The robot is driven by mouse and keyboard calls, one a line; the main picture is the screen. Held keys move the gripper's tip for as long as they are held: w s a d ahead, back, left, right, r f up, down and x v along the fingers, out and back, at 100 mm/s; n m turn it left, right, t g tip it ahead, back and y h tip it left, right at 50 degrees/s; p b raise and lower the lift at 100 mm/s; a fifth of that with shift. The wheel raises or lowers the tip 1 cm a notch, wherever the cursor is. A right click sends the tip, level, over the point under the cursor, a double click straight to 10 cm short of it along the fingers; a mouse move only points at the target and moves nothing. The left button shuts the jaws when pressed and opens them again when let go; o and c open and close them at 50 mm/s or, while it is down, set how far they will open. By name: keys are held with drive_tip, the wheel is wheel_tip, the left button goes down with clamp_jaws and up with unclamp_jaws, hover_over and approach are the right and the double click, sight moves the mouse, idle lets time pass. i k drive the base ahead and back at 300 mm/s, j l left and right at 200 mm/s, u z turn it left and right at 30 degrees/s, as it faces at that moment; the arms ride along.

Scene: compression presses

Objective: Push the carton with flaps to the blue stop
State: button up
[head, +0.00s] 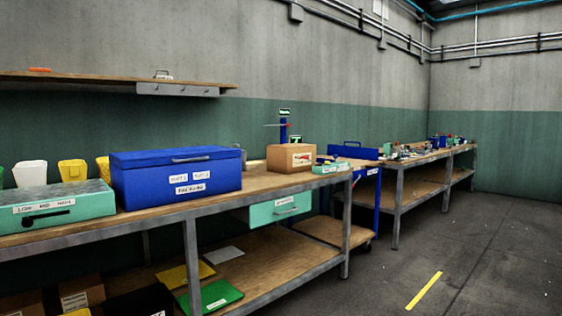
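A brown carton (284,158) with a white and red label stands on the wooden workbench (262,181), near its right end. Its top looks flat, and I cannot make out its flaps. More brown cartons (82,292) sit low at the bottom left, partly cut off by the picture edge. I cannot tell which blue thing is the blue stop. A blue post (283,131) rises behind the brown carton, and a blue upright panel (354,151) shows to its right. My gripper is not in view.
A large blue box (176,176) and a green case (52,207) stand on the bench left of the carton. A small green box (331,168) sits right of it. A green drawer (280,208) hangs below. The floor (455,260) at right is clear.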

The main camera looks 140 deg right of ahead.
sight(282, 160)
drive_tip(key=z, duration=5.05)
drive_tip(key=i+z, duration=0.1)
drive_tip(key=i, duration=1.1)
